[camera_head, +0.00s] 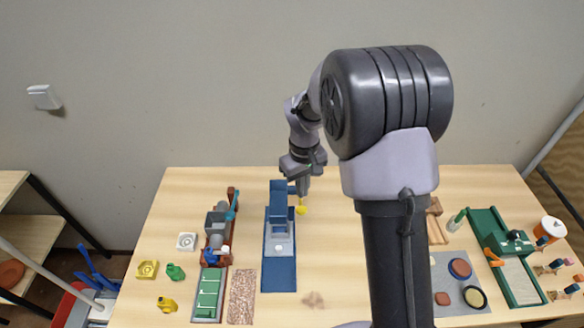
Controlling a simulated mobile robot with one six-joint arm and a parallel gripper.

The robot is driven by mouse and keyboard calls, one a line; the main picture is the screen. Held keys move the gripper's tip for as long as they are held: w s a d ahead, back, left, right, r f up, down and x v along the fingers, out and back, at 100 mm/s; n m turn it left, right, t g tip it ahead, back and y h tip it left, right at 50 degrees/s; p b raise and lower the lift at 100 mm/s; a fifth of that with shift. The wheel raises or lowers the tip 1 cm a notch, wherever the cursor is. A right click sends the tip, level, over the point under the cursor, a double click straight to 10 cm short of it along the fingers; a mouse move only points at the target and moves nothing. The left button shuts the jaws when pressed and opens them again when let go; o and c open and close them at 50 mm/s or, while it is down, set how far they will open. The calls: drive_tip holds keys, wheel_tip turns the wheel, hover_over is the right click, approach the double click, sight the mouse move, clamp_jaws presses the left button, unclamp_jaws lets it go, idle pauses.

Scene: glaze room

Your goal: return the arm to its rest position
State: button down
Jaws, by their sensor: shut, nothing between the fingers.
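My arm rises large in the right-middle of the head view, bends at a dark elbow and reaches over toward the back of the table (350,185). My gripper (302,192) is small and points down near the table's back, just right of a blue press-like device (280,250). It is shut and holds nothing. A small yellow piece (301,210) shows right below the fingertips; I cannot tell whether they touch it. The arm's upper links hide part of the table behind them.
A brown machine with a green tray (208,295) stands left of the blue device. Small yellow and green pieces (175,272) lie at the left. A grey mat (450,275), green board (490,225) and orange-white jar (551,229) are at the right. Bare wood lies right of the blue device.

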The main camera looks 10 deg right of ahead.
drive_tip(key=shift+s+a+r+b, duration=0.1)
drive_tip(key=shift+s+r+b, duration=0.2)
drive_tip(key=shift+b, duration=0.75)
drive_tip(key=s+a+f+m+t+b, duration=0.1)
drive_tip(key=s+m+t+b, duration=0.1)
drive_tip(key=s+b, duration=0.5)
drive_tip(key=s+a+f+m+t+y+b, duration=0.1)
drive_tip(key=s+m+t+b, duration=0.1)
drive_tip(key=s+b, duration=0.5)
drive_tip(key=s+a+f+m+t+y+b, duration=0.1)
drive_tip(key=s+m+b, duration=0.3)
drive_tip(key=s+b, duration=0.3)
drive_tip(key=s, duration=0.3)
drive_tip(key=shift+s+a+f+t, duration=0.35)
drive_tip(key=shift+s+t, duration=0.05)
drive_tip(key=c, duration=2.1)
unclamp_jaws()
